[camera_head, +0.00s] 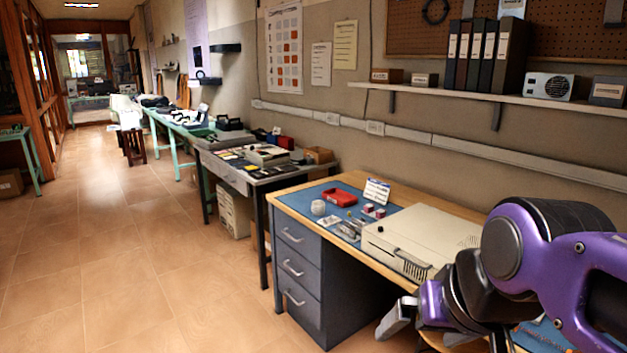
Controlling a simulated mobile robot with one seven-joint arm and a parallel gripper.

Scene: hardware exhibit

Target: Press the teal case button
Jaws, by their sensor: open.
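A beige computer case (412,240) lies flat on the near wooden desk, with dark vent slots on its front corner. I cannot make out a teal button on it or anywhere else in view. My gripper (424,328) is at the lower right, low beside the desk's front edge and in front of the case. Its grey fingers are apart, with nothing seen between them. My purple arm hides the right end of the desk.
The desk (352,180) also holds a red tray (339,197), a white roll (318,207) and small parts on a blue mat. A shelf (470,97) with binders runs above. More tables line the wall; the tiled floor (130,250) at left is clear.

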